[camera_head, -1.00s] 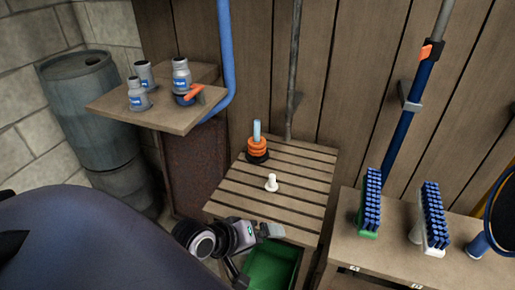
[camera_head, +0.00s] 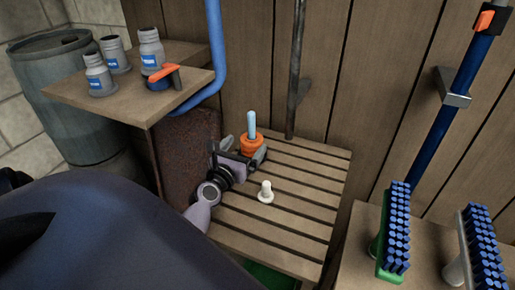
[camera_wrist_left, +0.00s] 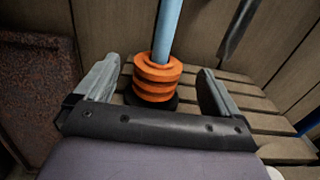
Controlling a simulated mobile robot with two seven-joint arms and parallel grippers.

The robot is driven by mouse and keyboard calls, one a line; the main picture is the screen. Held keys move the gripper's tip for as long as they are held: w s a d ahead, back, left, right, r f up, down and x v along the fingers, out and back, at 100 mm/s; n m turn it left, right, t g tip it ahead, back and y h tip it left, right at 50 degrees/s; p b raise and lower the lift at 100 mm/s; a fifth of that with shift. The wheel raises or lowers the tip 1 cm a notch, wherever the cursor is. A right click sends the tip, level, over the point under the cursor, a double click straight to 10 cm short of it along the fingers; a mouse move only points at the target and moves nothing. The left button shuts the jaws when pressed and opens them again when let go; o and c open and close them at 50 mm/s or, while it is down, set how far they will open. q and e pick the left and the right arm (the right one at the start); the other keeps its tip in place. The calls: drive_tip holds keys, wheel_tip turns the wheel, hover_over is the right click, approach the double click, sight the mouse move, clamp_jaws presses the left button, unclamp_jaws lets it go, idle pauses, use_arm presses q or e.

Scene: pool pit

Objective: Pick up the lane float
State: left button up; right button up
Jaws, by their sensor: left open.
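Orange ringed floats (camera_head: 251,147) are stacked around a light blue post (camera_head: 251,124) on the slatted wooden table; I take the lane float to be among them. In the left wrist view the orange stack (camera_wrist_left: 154,80) sits on a dark base (camera_wrist_left: 150,100). My left gripper (camera_head: 240,155) is open, just in front of the stack. In the wrist view its two fingers (camera_wrist_left: 158,72) stand on either side of the stack, with gaps between. Nothing is held. The gripper hides the lower stack in the head view. My right gripper is not in view.
A small white peg (camera_head: 266,192) stands on the slatted table (camera_head: 300,215), right of my gripper. A shelf (camera_head: 140,100) with bottles (camera_head: 151,50) is at left, beside a blue pipe (camera_head: 217,60). Blue-bristled brushes (camera_head: 396,230) stand at right. The wooden wall is behind.

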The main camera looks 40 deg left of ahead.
sight(250, 141)
use_arm(q)
drive_tip(key=shift+w+f, duration=0.2)
drive_tip(key=shift+f, duration=0.05)
drive_tip(key=shift+x, duration=1)
drive_tip(key=b+x, duration=0.1)
drive_tip(key=x, duration=0.3)
drive_tip(key=shift+f, duration=0.1)
drive_tip(key=shift+w+a, duration=0.2)
drive_tip(key=shift+w, duration=0.2)
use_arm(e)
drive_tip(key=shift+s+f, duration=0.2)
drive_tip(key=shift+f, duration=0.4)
use_arm(q)
drive_tip(key=c, duration=1.1)
drive_tip(key=shift+o, duration=0.2)
